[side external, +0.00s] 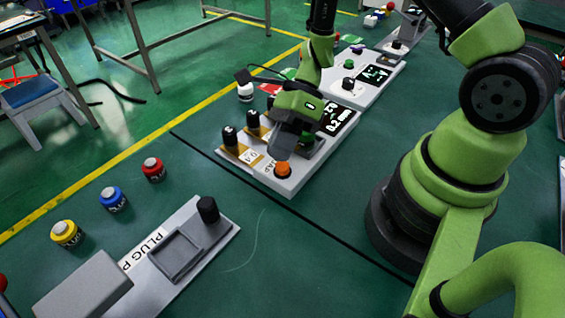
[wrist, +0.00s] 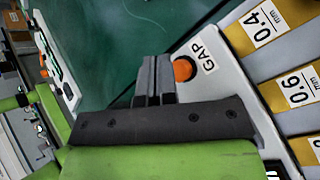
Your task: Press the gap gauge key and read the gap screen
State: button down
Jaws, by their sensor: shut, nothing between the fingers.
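The gap gauge key is an orange round button (side external: 283,169) at the near corner of a white panel (side external: 300,178). It also shows in the wrist view (wrist: 183,70) beside the "GAP" label (wrist: 204,57). My gripper (side external: 281,155) is shut and empty, pointing down close to the key. In the wrist view my closed fingers (wrist: 155,72) are just left of the orange key; I cannot tell whether they touch it. The gap screen (side external: 338,117) is a dark display with lit white characters, partly hidden behind my gripper and too small to read surely.
Black-topped plugs (side external: 230,139) stand on brown strips with labels such as 0.4 (wrist: 262,24) and 0.6 (wrist: 298,85). A plug panel (side external: 188,262) lies at front left, with red, blue and yellow jars (side external: 112,198) beyond it. Green table between them is clear.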

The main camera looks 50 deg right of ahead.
jog(key=shift+r, duration=0.1)
jog(key=shift+r, duration=2.5)
jog(key=s+d+r+n+t+h, duration=0.1)
jog(key=s+r+n+t+h, duration=0.2)
jog(key=r+n, duration=0.6)
jog(key=s+d+r+n+t+h, duration=0.2)
jog(key=s+r+n+t+h, duration=0.2)
jog(key=s+r+n, duration=0.3)
notch_tip(320, 180, up, 3)
jog(key=n+t, duration=0.1)
jog(key=n, duration=0.4)
jog(key=shift+s+r+n, duration=0.2)
jog(key=shift+n, duration=0.2)
